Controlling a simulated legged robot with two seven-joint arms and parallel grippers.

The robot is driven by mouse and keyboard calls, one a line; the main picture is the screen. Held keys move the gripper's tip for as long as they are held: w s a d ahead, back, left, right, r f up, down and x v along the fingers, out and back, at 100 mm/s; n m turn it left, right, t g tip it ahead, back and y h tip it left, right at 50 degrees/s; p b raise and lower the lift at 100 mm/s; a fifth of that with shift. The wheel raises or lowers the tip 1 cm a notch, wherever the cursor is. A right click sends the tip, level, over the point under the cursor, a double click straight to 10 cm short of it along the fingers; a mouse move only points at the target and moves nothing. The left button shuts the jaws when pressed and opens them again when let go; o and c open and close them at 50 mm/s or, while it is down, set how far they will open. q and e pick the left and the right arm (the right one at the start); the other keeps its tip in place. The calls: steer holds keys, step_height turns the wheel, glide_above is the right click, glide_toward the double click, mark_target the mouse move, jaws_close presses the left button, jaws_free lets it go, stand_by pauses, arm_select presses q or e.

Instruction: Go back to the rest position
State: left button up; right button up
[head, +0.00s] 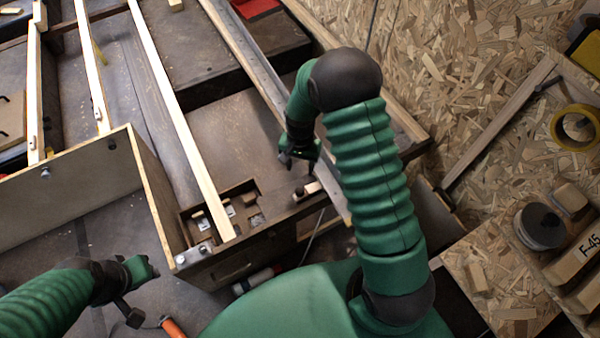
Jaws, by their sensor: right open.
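My right arm, green and ribbed, reaches up from the bottom centre and bends down at a dark elbow. Its dark gripper (299,163) points down over the wooden frame, near a small pale block (307,190) on the frame's edge. The gripper is open, and I see nothing held in it. My left arm comes in at the lower left. Its dark wrist and gripper (131,312) are low in the picture, left of my green body, and its fingers are too unclear to tell whether they are open or shut.
A wooden frame with long pale slats (178,115) fills the upper left. A compartment tray (187,222) holds small parts. A panel box (70,185) stands at left. An orange-handled tool (173,328) lies near my left gripper. Yellow tape (556,128) and a dark round disc (541,226) are at right.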

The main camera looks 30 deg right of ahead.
steer(key=shift+r, duration=0.8)
steer(key=s+a+r+n+t, duration=0.3)
steer(key=s+a+r+n, duration=0.55)
steer(key=s+r, duration=0.35)
step_height(320, 180, up, 21)
steer(key=n+p, duration=0.1)
steer(key=p, duration=2)
steer(key=shift+s+r, duration=0.15)
steer(key=shift+r, duration=0.05)
